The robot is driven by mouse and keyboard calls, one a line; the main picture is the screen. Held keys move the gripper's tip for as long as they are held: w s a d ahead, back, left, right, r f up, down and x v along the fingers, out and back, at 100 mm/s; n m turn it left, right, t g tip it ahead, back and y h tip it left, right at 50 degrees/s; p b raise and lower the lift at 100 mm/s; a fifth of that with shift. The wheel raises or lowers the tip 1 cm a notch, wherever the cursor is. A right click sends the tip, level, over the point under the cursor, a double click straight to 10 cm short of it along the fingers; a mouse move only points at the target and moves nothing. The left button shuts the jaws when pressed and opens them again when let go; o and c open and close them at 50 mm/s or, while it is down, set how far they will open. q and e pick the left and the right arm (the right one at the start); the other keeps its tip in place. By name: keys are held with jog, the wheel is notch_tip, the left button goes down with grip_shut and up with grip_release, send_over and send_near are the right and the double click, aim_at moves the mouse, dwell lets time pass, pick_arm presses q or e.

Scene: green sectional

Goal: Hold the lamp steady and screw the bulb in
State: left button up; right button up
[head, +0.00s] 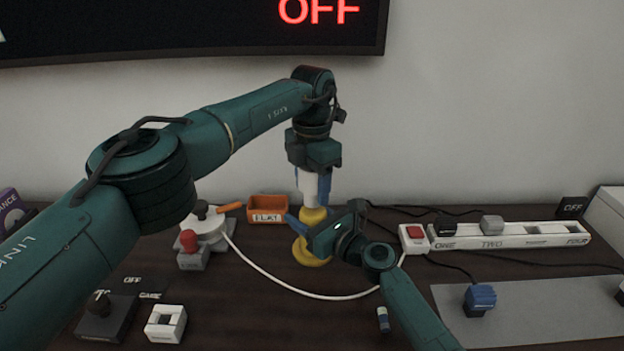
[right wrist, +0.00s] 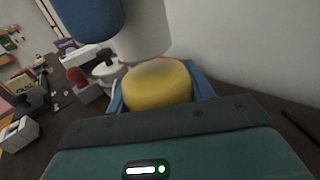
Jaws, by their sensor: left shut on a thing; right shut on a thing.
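The yellow lamp (head: 311,256) stands upright at the middle of the table, with a round foot and a yellow upper part. My right gripper (head: 300,224) is shut on that upper part from the right; its blue fingers flank the yellow piece (right wrist: 157,86) in the right wrist view. My left gripper (head: 314,186) points straight down and is shut on the white bulb (head: 308,187). The bulb (right wrist: 143,38) is directly above the lamp's top. I cannot tell whether its hidden lower end is inside the socket.
An orange bin (head: 267,207) and a white pot-like item (head: 204,225) stand left of the lamp. A red button box (head: 191,248) is nearby. A power strip (head: 510,236) and grey mat (head: 545,310) lie right. A white cable (head: 290,287) crosses the front. A wall screen reads OFF (head: 318,12).

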pick_arm(q)
jog(key=shift+f, duration=0.5)
dwell(0.4)
jog(key=m, duration=1)
jog(key=shift+w+m, duration=0.15)
jog(key=shift+m, duration=0.15)
jog(key=m, duration=0.8)
jog(key=shift+w, duration=0.1)
jog(key=m, duration=0.4)
jog(key=shift+d+f, duration=0.1)
jog(key=m, duration=0.6)
jog(key=shift+d+m, duration=0.1)
jog(key=shift+m, duration=0.3)
